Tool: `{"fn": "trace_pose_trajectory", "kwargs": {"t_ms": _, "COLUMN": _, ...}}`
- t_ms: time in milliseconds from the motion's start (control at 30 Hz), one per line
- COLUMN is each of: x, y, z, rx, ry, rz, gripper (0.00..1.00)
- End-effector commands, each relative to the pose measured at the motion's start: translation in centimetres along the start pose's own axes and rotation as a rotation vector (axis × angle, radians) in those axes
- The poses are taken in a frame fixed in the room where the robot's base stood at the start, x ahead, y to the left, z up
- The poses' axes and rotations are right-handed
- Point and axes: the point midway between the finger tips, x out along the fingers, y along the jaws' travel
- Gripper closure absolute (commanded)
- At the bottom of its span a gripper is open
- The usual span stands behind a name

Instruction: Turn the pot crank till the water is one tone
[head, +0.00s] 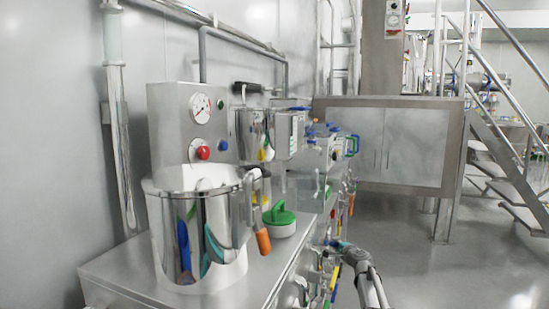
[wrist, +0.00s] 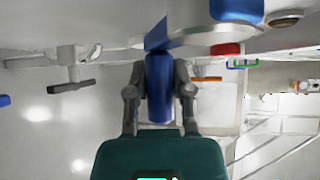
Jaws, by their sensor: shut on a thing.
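A large shiny steel pot (head: 198,235) stands on the bench in the head view, with a grey bracket and an orange grip (head: 263,241) on its right side. Its inside and any water are hidden by the rim and the low view. My gripper (head: 338,246) is right of the pot, beside the bench's front edge. In the wrist view, my gripper (wrist: 160,95) is shut on a blue handle (wrist: 159,88), with a finger on each side. A blue flat part joins the handle's top. I cannot tell whether this handle belongs to the pot's crank.
A green-lidded tub (head: 280,221) stands right of the pot. Behind it are a steel control box (head: 185,120) with gauge and red knob, and more steel vessels (head: 252,132). Coloured handles line the bench front. The floor (head: 430,245) at right is clear up to the stairs.

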Motion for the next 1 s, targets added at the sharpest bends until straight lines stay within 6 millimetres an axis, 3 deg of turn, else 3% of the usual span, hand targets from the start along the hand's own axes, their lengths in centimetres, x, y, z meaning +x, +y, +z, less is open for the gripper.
{"fn": "trace_pose_trajectory", "kwargs": {"t_ms": 200, "x": 0.3, "y": -1.6, "z": -0.1, "rx": 0.005, "ry": -0.002, "rz": -0.001, "gripper": 1.0}}
{"fn": "trace_pose_trajectory", "kwargs": {"t_ms": 700, "x": 0.3, "y": -1.8, "z": -0.1, "rx": 0.006, "ry": -0.002, "rz": -0.002, "gripper": 1.0}}
{"fn": "trace_pose_trajectory", "kwargs": {"t_ms": 1000, "x": 0.0, "y": -3.5, "z": 0.1, "rx": 0.006, "ry": -0.002, "rz": -0.002, "gripper": 1.0}}
